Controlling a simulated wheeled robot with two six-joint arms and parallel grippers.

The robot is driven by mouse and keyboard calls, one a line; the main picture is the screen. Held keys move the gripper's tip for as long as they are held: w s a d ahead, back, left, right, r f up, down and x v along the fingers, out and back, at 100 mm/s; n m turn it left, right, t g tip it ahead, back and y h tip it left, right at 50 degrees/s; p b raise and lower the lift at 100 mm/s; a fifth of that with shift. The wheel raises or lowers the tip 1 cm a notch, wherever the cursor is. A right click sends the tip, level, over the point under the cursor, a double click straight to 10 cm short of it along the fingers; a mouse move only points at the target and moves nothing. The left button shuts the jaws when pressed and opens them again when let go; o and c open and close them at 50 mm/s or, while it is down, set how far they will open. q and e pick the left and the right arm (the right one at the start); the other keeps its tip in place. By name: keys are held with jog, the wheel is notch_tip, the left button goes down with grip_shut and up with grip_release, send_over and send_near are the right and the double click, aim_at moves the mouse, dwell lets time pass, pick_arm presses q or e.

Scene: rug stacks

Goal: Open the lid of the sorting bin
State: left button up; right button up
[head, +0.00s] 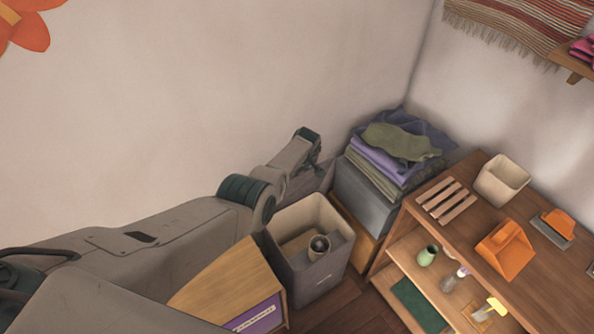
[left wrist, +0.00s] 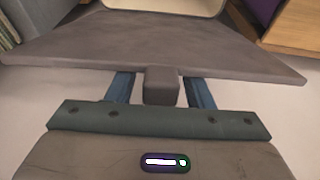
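The sorting bin (head: 324,272) is a grey box with a pale inside, standing on the floor by the wall. Its top is uncovered, and a dark-ended round object (head: 318,245) shows inside. The grey lid (left wrist: 85,45) stands raised at the bin's back side; in the head view it is partly hidden by my arm. My left gripper (head: 312,165) is behind the lid, high over the bin's far edge. In the left wrist view its two blue fingers (left wrist: 160,90) are apart, one on each side of the lid's tab (left wrist: 162,85), with narrow gaps beside it. My right gripper is not seen.
A grey container with folded cloths (head: 390,155) stands right of the bin. A wooden shelf unit (head: 470,235) with an orange box (head: 505,250) and several small items is farther right. A wooden cabinet (head: 230,282) with a purple label is in front-left of the bin.

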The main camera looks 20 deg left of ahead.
pick_arm(q)
jog(key=shift+d+r+p, duration=0.1)
jog(key=shift+r+p, duration=0.25)
jog(key=shift+r, duration=0.15)
jog(key=shift+p+v, duration=0.7)
jog(key=shift+v, duration=0.45)
jog(key=v, duration=0.6)
jog(key=shift+s+r, duration=0.1)
jog(key=shift+r, duration=0.05)
jog(key=shift+s+d+r, duration=0.15)
jog(key=shift+r, duration=0.45)
